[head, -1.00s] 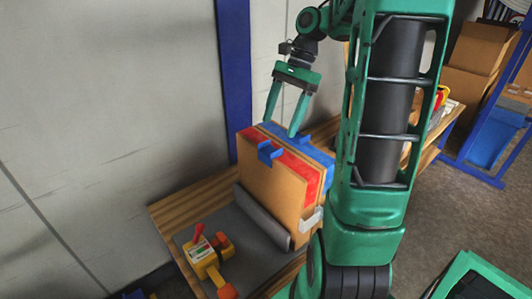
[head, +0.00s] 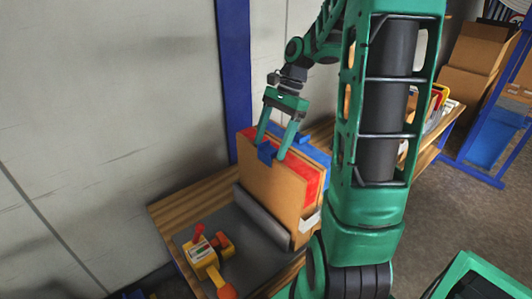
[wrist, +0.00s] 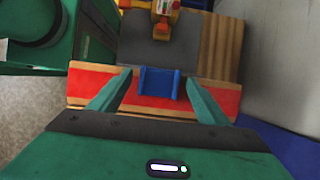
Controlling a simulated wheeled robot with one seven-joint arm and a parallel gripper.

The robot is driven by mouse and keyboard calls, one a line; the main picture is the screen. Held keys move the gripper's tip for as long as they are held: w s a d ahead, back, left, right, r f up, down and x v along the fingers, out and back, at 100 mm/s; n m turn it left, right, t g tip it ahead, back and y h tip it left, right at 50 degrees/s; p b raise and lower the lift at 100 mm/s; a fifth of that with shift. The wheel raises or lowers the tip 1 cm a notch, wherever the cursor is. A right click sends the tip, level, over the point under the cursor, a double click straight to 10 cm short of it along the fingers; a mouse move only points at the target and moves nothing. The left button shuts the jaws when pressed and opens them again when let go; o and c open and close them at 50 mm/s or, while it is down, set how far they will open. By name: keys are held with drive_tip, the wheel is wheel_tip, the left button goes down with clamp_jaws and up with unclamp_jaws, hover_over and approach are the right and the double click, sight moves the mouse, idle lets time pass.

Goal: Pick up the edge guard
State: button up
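The edge guard looks to be the small blue clip (head: 266,152) seated over the top edge of an upright brown panel (head: 268,190) with a red face. It also shows in the wrist view (wrist: 160,83), near the middle. My gripper (head: 271,149) is open above the panel, pointing down. In the wrist view its two fingers (wrist: 160,77) stand left and right of the blue clip, with small gaps, and do not grip it. I cannot tell the exact height of the fingertips against the clip.
A blue-topped panel (head: 314,149) stands just behind the red one. A yellow tool with red parts (head: 204,255) lies on a grey mat (head: 240,260) on the wooden table (head: 170,212). A grey wall (head: 100,120) and blue post (head: 236,70) are close by.

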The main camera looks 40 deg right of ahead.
drive_tip(key=c, duration=1)
drive_tip(key=shift+r, duration=0.15)
